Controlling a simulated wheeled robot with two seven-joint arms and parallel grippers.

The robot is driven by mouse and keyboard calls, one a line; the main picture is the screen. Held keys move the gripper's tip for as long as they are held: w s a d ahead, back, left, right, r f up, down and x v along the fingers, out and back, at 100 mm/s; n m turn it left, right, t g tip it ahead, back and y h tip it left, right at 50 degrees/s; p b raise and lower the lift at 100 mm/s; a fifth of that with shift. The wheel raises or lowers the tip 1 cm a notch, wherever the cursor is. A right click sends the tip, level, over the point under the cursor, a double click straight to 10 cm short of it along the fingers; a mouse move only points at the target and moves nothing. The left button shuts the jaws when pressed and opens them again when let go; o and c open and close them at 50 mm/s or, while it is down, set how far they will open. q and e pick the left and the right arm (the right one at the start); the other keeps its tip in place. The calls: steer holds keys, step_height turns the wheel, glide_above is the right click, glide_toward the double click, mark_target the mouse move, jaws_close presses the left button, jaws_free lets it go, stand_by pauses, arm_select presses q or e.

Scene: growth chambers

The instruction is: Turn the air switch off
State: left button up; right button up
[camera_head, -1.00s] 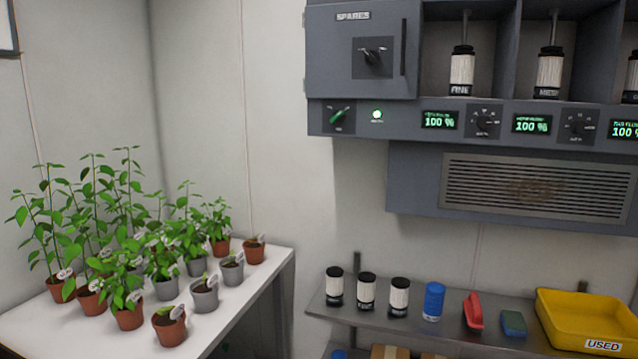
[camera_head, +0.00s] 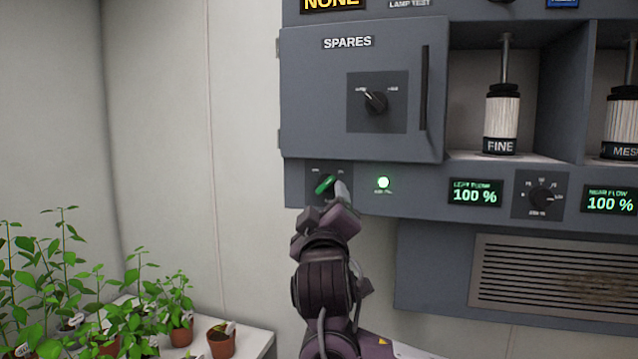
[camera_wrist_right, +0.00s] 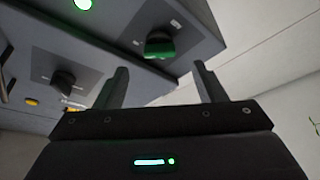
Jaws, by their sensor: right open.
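The air switch (camera_head: 326,184) is a green-handled rotary knob on a dark plate, low at the left end of the grey cabinet. Its handle is tilted, with the upper end to the right. My right gripper (camera_head: 335,200) is right in front of and below it and partly covers it. In the right wrist view the two fingers (camera_wrist_right: 162,85) stand apart with nothing between them, and the knob (camera_wrist_right: 159,45) shows beyond them, between the fingertips. I see no clear contact. A lit green lamp (camera_head: 383,182) is beside the switch. My left gripper is not in view.
Above the switch is the SPARES door (camera_head: 300,100) with a black knob (camera_head: 375,102) and a bar handle. To the right are a flow display (camera_head: 475,192) and a dial (camera_head: 541,196). Potted plants (camera_head: 221,340) stand on a table at lower left.

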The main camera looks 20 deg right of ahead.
mark_target(326, 188)
steer(key=p+x, duration=0.1)
steer(key=x, duration=0.1)
steer(key=p+x, duration=0.2)
steer(key=shift+s+d+r, duration=0.1)
steer(key=shift+s+r, duration=0.1)
steer(key=shift+r, duration=0.15)
steer(key=w, duration=0.1)
steer(key=w+p, duration=0.1)
steer(key=shift+w+d, duration=0.4)
steer(key=c, duration=1)
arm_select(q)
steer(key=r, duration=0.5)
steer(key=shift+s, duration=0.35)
